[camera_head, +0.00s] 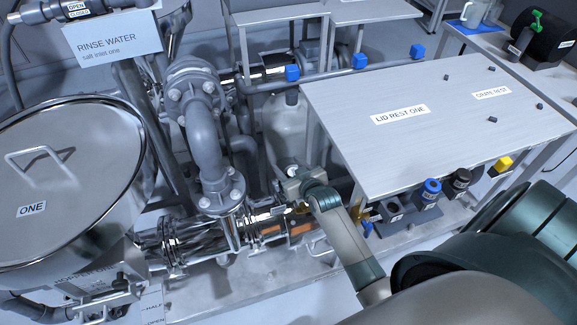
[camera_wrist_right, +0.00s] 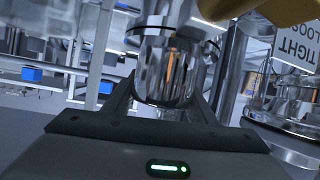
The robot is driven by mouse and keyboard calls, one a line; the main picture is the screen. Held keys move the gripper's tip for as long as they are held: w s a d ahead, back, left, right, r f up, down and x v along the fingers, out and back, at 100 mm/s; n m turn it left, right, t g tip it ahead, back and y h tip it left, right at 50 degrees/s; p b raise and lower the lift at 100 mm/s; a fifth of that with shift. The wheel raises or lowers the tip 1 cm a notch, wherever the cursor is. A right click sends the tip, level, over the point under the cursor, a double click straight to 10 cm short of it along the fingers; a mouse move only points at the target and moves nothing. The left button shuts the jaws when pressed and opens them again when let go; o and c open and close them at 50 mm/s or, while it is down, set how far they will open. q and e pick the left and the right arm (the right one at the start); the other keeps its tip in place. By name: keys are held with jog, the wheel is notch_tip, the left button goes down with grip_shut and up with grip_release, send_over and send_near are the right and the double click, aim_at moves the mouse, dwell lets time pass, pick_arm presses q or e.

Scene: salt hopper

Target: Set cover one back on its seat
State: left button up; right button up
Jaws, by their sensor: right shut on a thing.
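Cover one (camera_head: 75,165), a large round shiny steel lid with a bar handle (camera_head: 45,155) and a label ONE, lies over the round vessel at the left in the head view. My right gripper (camera_head: 290,185) is well to the right of the cover, low among the pipes. In the right wrist view its fingers (camera_wrist_right: 165,95) are shut on a shiny metal cylindrical fitting (camera_wrist_right: 168,68). My left gripper is not in view.
The LID REST ONE table (camera_head: 345,150) is bare except for small dark pegs. Grey pipework (camera_head: 205,135) stands between the cover and my right gripper. Blue, black and yellow knobs (camera_head: 432,190) line the table's near side. A TIGHT/LOOSE sign (camera_wrist_right: 297,45) hangs near the fitting.

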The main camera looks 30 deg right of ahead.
jog(key=o, duration=1.8)
jog(key=shift+f, duration=0.1)
jog(key=v, duration=1.7)
jog(key=shift+s, duration=0.2)
